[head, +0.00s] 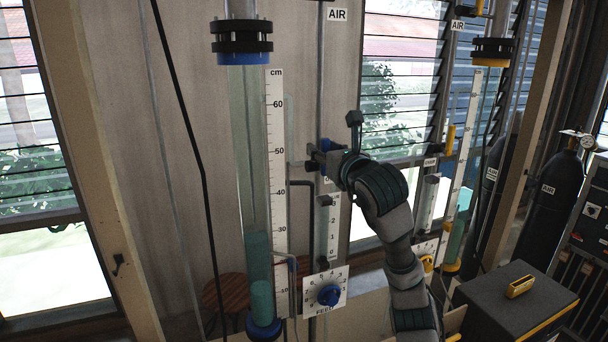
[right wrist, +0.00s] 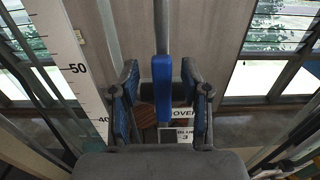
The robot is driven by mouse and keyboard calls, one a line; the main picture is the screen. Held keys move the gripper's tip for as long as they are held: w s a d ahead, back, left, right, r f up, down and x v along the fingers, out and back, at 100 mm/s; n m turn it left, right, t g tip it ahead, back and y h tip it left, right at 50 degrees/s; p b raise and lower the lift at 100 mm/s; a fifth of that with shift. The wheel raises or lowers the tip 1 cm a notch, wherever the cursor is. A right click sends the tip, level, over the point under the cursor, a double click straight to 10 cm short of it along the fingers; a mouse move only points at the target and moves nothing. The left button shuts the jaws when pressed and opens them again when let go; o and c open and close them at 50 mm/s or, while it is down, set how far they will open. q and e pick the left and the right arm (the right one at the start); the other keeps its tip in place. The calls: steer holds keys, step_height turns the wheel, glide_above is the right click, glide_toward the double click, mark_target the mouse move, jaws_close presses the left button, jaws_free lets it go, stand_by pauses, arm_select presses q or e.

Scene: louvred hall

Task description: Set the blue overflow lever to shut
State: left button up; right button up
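The blue overflow lever (right wrist: 162,88) shows in the right wrist view as an upright blue bar in front of a grey pipe. My left gripper is not in view.
The clear column (head: 257,190) with its cm scale (head: 278,130) stands just left of my right gripper. A blue feed knob (head: 329,295) sits below. A yellow-collared column (head: 470,170), a black case (head: 515,305) and dark gas cylinders (head: 562,185) are at the right.

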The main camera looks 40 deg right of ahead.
steer(key=shift+s+d+f, duration=0.1)
steer(key=v, duration=0.6)
steer(key=shift+s+b, duration=0.3)
steer(key=shift+s, duration=0.05)
